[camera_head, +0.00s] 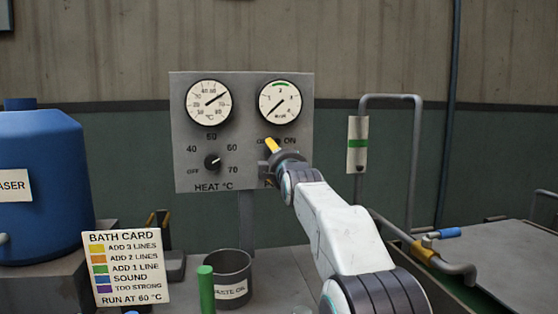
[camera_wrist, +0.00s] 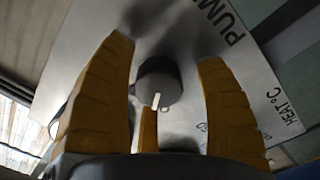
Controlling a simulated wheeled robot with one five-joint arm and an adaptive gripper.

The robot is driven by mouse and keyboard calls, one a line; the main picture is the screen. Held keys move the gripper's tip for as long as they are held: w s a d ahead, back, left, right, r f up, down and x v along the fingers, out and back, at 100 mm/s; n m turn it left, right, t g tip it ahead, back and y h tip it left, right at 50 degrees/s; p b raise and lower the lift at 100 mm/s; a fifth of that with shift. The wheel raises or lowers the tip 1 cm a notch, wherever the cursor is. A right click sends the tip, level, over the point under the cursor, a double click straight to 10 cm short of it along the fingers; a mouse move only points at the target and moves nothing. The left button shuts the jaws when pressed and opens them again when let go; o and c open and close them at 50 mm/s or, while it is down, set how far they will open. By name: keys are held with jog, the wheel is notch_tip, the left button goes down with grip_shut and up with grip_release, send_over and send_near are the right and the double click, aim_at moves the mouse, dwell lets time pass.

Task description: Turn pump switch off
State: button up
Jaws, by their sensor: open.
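The pump switch (camera_wrist: 158,78) is a dark round knob with a white pointer line, on the grey panel (camera_head: 190,140). In the wrist view the line points down the picture, away from the PUMP lettering. By the lettering, that seems to be the panel's upper left, the side of the partly hidden label left of ON. My gripper (camera_head: 273,147) is open in front of the panel and hides the switch in the head view. In the wrist view the yellow fingers of my gripper (camera_wrist: 165,53) stand around the knob, with visible gaps at both sides. I cannot tell whether the third finger touches it.
The heat knob (camera_head: 212,162) is left on the same panel, below two gauges (camera_head: 208,103). A blue tank (camera_head: 40,185), bath card (camera_head: 126,268), dark cup (camera_head: 232,270) and green rod (camera_head: 206,288) stand lower left. A pipe (camera_head: 416,150) rises at the right.

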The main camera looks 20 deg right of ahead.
jog(key=shift+s, duration=0.1)
jog(key=v, duration=1.1)
jog(key=shift+s+a, duration=0.15)
jog(key=shift+s, duration=0.2)
jog(key=shift+s, duration=0.1)
